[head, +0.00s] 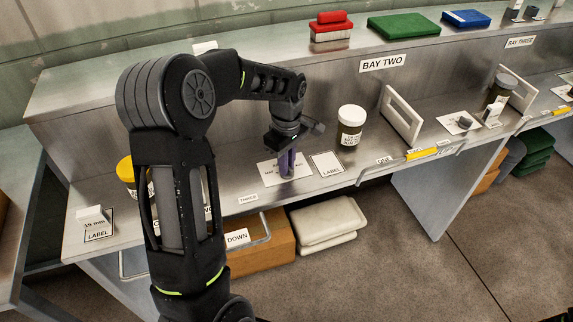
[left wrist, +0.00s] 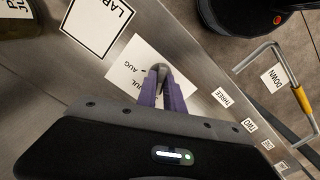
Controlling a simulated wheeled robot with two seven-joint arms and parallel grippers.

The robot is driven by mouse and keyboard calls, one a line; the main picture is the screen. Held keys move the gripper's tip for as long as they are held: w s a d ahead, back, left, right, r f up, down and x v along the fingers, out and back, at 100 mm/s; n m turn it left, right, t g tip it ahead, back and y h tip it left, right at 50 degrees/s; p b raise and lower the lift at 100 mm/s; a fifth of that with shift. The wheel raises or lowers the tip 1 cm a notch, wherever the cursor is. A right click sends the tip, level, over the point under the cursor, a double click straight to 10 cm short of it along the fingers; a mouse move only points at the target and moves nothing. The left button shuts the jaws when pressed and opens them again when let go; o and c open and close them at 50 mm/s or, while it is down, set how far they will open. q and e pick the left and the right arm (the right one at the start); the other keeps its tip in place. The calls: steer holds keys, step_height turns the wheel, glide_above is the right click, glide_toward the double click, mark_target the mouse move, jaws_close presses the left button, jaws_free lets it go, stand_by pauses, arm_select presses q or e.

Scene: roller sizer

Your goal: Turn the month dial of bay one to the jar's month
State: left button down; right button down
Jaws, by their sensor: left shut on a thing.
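The month dial's white card (head: 270,172) lies flat on the metal bench, with my left gripper (head: 286,163) pointing down over it. In the left wrist view the card (left wrist: 122,77) shows "JUL" and "AUG". The purple fingers of my left gripper (left wrist: 160,88) are shut on the small dark dial knob (left wrist: 158,69), which they mostly hide. A jar with a white lid (head: 352,113) stands upright on the bench, right of the gripper. Its label's print is too small to read surely. My right gripper is not in view.
A LABEL card (head: 327,164) lies right of the dial card. A white frame (head: 402,117) stands beyond the jar. A DOWN tag (head: 237,238) and bar handle (head: 262,229) are below the front edge. A yellow-lidded jar (head: 125,171) is partly behind my left arm.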

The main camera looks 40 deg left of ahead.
arm_select(q)
steer(key=m, duration=0.4)
steer(key=shift+m, duration=0.3)
steer(key=m, duration=0.4)
steer(key=shift+w+m+b, duration=0.1)
steer(key=shift+m+b, duration=0.2)
steer(key=m, duration=0.4)
steer(key=shift+m, duration=0.3)
steer(key=shift+d+m, duration=0.1)
steer(key=shift+m, duration=1.9)
steer(key=c, duration=1.5)
jaws_free()
steer(key=shift+o, duration=0.2)
